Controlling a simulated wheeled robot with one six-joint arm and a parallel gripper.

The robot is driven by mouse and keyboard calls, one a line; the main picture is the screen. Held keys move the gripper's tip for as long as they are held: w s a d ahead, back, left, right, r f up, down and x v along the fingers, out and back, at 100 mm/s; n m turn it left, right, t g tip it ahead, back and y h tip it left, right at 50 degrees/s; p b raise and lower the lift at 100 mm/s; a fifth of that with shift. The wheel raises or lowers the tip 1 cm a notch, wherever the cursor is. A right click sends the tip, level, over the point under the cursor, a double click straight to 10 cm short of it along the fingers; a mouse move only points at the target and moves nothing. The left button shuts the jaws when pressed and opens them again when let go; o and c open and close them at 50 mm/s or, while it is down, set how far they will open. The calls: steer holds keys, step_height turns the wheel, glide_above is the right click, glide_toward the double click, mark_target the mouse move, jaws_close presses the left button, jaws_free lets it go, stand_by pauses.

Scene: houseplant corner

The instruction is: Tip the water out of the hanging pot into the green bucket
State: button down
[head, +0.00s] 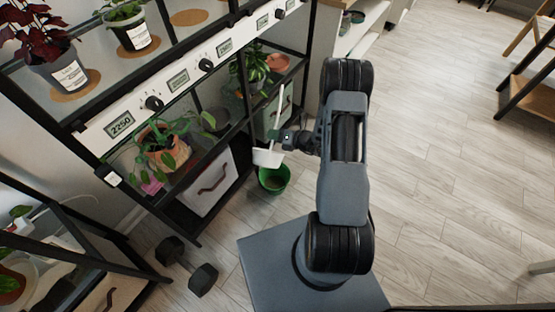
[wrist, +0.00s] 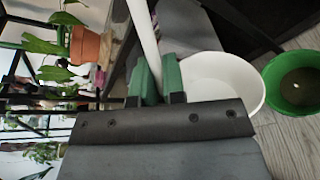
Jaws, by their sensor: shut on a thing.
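The white hanging pot (head: 267,158) is in the air in the head view, with its long white hanger (head: 281,103) rising above it. My gripper (head: 287,141) is shut on the hanger just above the pot. The wrist view shows the green fingertips (wrist: 158,80) on either side of the white hanger (wrist: 144,38), with the pot (wrist: 228,84) beside them. The green bucket (head: 274,180) stands on the floor just below the pot in the head view. The wrist view shows the bucket (wrist: 297,82) with a dark inside, apart from the pot. I cannot see water in the pot.
A black plant rack with potted plants (head: 165,146) and a white drawer box (head: 210,184) stands left of the bucket. A dumbbell (head: 187,265) lies on the floor at lower left. The wooden floor (head: 440,200) to the right is clear.

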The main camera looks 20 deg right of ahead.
steer(key=f, duration=0.3)
steer(key=s+f+n+y+b, duration=0.1)
steer(key=f, duration=0.2)
steer(key=d+f+n+b, duration=0.1)
steer(key=f, duration=0.3)
steer(key=shift+s+g+y, duration=0.3)
steer(key=shift+g, duration=0.1)
steer(key=shift+s+f+n+b, duration=0.25)
steer(key=shift+f+n+b, duration=0.15)
steer(key=shift+f, duration=0.15)
steer(key=s+a+f+n+t+b, duration=0.2)
steer(key=s+a+f+n+b, duration=0.1)
steer(key=s+n, duration=0.4)
steer(key=shift+s+a+f+n+t+y+b, duration=0.2)
steer(key=shift+s+a+n+t+y+b, duration=0.2)
steer(key=shift+s+a+b, duration=0.3)
steer(key=shift+w, duration=0.1)
